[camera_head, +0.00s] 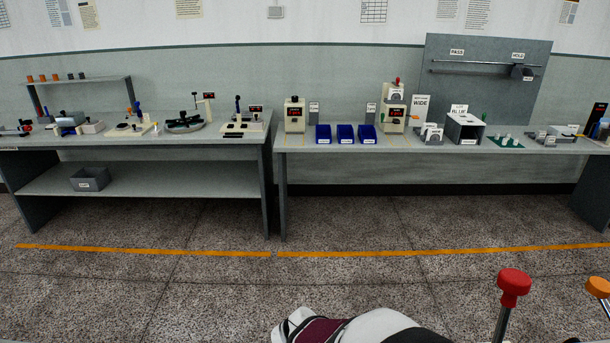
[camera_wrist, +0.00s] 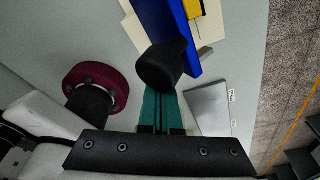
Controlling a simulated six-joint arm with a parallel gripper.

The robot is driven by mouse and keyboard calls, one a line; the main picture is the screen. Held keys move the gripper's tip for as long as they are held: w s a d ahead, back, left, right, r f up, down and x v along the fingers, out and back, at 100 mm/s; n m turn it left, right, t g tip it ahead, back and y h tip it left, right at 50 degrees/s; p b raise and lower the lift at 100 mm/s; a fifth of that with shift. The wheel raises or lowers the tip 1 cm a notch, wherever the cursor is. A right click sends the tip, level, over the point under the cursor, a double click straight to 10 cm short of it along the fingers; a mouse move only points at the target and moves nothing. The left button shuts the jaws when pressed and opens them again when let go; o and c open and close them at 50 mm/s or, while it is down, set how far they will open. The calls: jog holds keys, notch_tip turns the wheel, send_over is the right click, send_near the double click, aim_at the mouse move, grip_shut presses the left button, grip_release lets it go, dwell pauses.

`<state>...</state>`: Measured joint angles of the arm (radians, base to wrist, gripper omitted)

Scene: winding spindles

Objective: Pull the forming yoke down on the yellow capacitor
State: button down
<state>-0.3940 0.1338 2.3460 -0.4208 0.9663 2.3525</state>
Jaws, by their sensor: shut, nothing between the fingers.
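In the wrist view my gripper (camera_wrist: 159,92) has its teal fingers together, with nothing between them. A round black knob (camera_wrist: 162,66) covers the fingertips; whether they touch it I cannot tell. The knob is beside a long blue bar (camera_wrist: 172,28), which seems to be the forming yoke. A yellow block (camera_wrist: 194,8), likely the yellow capacitor, shows beside the bar at the top edge, with a thin lead (camera_wrist: 198,30) below it. A beige base (camera_wrist: 137,30) lies under them. In the head view my gripper is not seen.
A grey, white-tagged plate or box (camera_wrist: 210,108) lies right of the fingers in the wrist view; the bench edge is beyond it. The head view shows a left bench (camera_head: 150,180) with small devices and a right bench (camera_head: 430,143) with blue bins (camera_head: 345,134). The floor between is clear.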

jog(key=shift+w, duration=0.2)
jog(key=shift+w+f, duration=0.2)
jog(key=shift+w, duration=0.4)
jog(key=shift+w+f, duration=0.25)
jog(key=shift+w, duration=0.25)
jog(key=shift+w+f, duration=0.4)
jog(key=shift+w, duration=0.2)
jog(key=shift+w+f, duration=0.45)
